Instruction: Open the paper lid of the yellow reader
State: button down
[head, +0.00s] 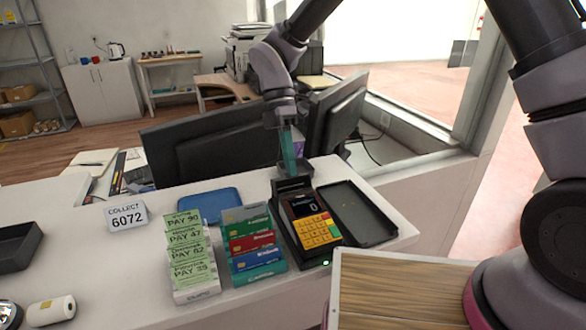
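The card reader with the yellow keypad (320,232) stands on the white counter, right of the middle. Its body is black and its small screen (302,205) shows 0. A dark paper lid (291,185) is at its back end; I cannot tell whether it is raised at all. My gripper (287,166) points down just above and behind the lid, with teal fingers seen nearly edge-on. I cannot tell whether the fingers touch the lid or how far apart they are.
A black tray (388,232) lies right of the reader. A rack of coloured cards (252,245) and green PAY slips (188,248) stand to its left, with a blue pad (208,205) behind. Monitors (217,140) stand behind the counter.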

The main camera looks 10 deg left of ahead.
jog(key=shift+w+a+f+g+h, duration=0.15)
jog(key=shift+w+a+g+h, duration=0.25)
jog(key=shift+w+g+h, duration=0.55)
jog(key=shift+w+a+f+g+h, duration=0.2)
jog(key=shift+w+a+g+h, duration=0.25)
jog(key=shift+g, duration=0.85)
jog(key=shift+w+a+f+g+h, duration=0.15)
jog(key=shift+w+a+g+h, duration=0.25)
jog(key=shift+w+g+h, duration=0.55)
jog(key=shift+s+g, duration=0.25)
jog(key=shift+g, duration=0.05)
jog(key=c, duration=1)
grip_release()
jog(key=shift+c, duration=0.2)
jog(key=shift+r, duration=0.15)
